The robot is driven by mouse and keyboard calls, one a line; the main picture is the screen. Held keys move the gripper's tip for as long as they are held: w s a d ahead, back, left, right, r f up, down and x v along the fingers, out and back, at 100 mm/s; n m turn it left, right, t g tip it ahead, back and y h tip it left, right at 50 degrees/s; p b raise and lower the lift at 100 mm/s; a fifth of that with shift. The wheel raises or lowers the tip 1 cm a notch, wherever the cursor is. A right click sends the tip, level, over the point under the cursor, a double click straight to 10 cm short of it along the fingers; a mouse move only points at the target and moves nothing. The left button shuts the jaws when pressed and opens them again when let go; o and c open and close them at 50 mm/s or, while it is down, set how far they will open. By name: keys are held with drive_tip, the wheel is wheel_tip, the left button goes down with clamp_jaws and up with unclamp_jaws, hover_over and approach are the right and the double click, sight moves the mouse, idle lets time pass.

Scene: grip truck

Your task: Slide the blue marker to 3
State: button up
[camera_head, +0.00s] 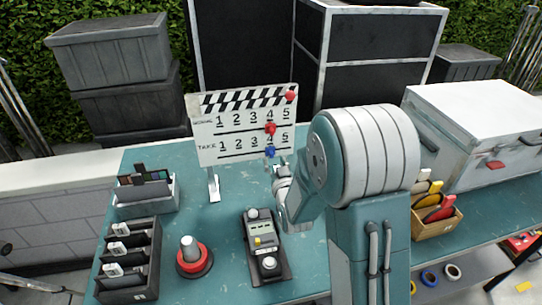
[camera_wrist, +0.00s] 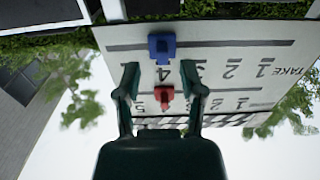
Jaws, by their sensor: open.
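The white clapperboard (camera_head: 225,145) stands on the teal table, with a SCENE row and a TAKE row numbered 1 to 5. The blue marker (camera_head: 270,152) sits on the line under the TAKE row, at 4. In the wrist view, where the board appears upside down, the blue marker (camera_wrist: 162,47) is beside the 4, with 3 to its right. A red marker (camera_head: 270,128) is at 4 of the SCENE row, also in the wrist view (camera_wrist: 164,97). My gripper (camera_wrist: 162,76) is open and empty, its fingertips short of the blue marker and roughly centred on it. In the head view my arm partly hides it.
Another red marker (camera_head: 291,95) is at the board's top right. A white case (camera_head: 480,135) and a wooden box (camera_head: 437,228) lie right of my arm.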

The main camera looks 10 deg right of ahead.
sight(273, 153)
drive_tip(key=shift+w+d, duration=0.3)
drive_tip(key=shift+w, duration=0.3)
drive_tip(key=shift+w+d, duration=0.25)
drive_tip(key=shift+w, duration=0.35)
drive_tip(key=shift+w+a, duration=0.15)
drive_tip(key=shift+w, duration=0.15)
drive_tip(key=shift+w+a, duration=0.1)
drive_tip(key=shift+a, duration=0.85)
drive_tip(key=shift+d, duration=0.2)
drive_tip(key=c, duration=0.7)
drive_tip(key=shift+d, duration=0.45)
clamp_jaws()
drive_tip(key=a, duration=0.5)
drive_tip(key=shift+a, duration=0.3)
drive_tip(key=shift+d, duration=0.3)
drive_tip(key=o, duration=0.7)
unclamp_jaws()
drive_tip(key=shift+d, duration=0.2)
